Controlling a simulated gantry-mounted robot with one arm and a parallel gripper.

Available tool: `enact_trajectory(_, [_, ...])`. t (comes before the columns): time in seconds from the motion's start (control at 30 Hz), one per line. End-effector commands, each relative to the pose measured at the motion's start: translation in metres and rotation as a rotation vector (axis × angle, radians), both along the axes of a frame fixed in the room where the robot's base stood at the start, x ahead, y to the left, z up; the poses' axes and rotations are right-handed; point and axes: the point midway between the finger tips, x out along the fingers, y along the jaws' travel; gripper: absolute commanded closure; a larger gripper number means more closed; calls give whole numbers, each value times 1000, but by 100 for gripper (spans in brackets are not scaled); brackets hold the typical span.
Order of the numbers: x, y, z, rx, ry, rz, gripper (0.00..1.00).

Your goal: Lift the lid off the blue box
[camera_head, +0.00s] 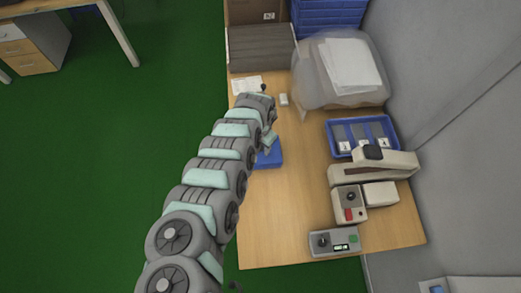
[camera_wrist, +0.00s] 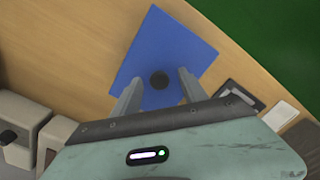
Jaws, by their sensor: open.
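The blue box (camera_head: 268,156) stands near the left edge of the wooden table, partly hidden behind my arm in the head view. Nothing is held.
A blue tray (camera_head: 333,151) with grey parts, a beige press-like device (camera_head: 345,173), a control box with a red switch (camera_head: 345,215) and a grey meter (camera_head: 322,247) stand on the right. A clear bag (camera_head: 308,90) lies behind. The table's front left (camera_head: 265,220) is free.

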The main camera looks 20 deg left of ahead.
Motion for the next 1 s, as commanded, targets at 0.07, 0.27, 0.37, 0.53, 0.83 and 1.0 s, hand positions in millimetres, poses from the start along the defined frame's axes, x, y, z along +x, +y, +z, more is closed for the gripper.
enact_trajectory(0.07, [0, 0, 0, 0, 0, 0, 52])
enact_trajectory(0.27, [0, 0, 0, -1, 0, 0, 68])
enact_trajectory(0.37, [0, 0, 0, -1, 0, 0, 76])
enact_trajectory(0.53, [0, 0, 0, -1, 0, 0, 90])
enact_trajectory(0.83, [0, 0, 0, -1, 0, 0, 100])
enact_trajectory(1.0, [0, 0, 0, -1, 0, 0, 100])
